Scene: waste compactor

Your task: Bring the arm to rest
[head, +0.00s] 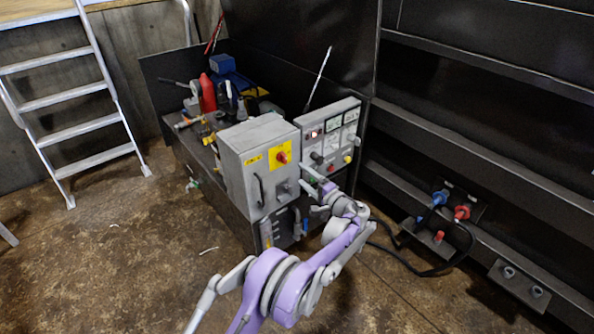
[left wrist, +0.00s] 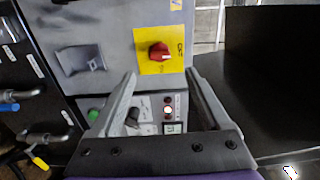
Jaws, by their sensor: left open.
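My left arm (head: 290,280), purple and grey, reaches up from the bottom of the head view. Its gripper (head: 307,176) is in front of the control panel (head: 345,125), beside the grey switch box (head: 250,150). In the left wrist view the gripper (left wrist: 161,75) is open, with its two fingers spread and nothing held between them. A red rotary knob on a yellow plate (left wrist: 155,52) is beyond the fingertips. I cannot tell whether a finger touches the panel. My right gripper is not in view.
A workbench with a red bottle (head: 208,92) and a blue box (head: 222,64) stands behind the switch box. Dark ribbed wall and red and blue connectors (head: 462,212) with a black cable are at right. A ladder (head: 75,100) stands left. The floor (head: 120,260) at left is largely clear.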

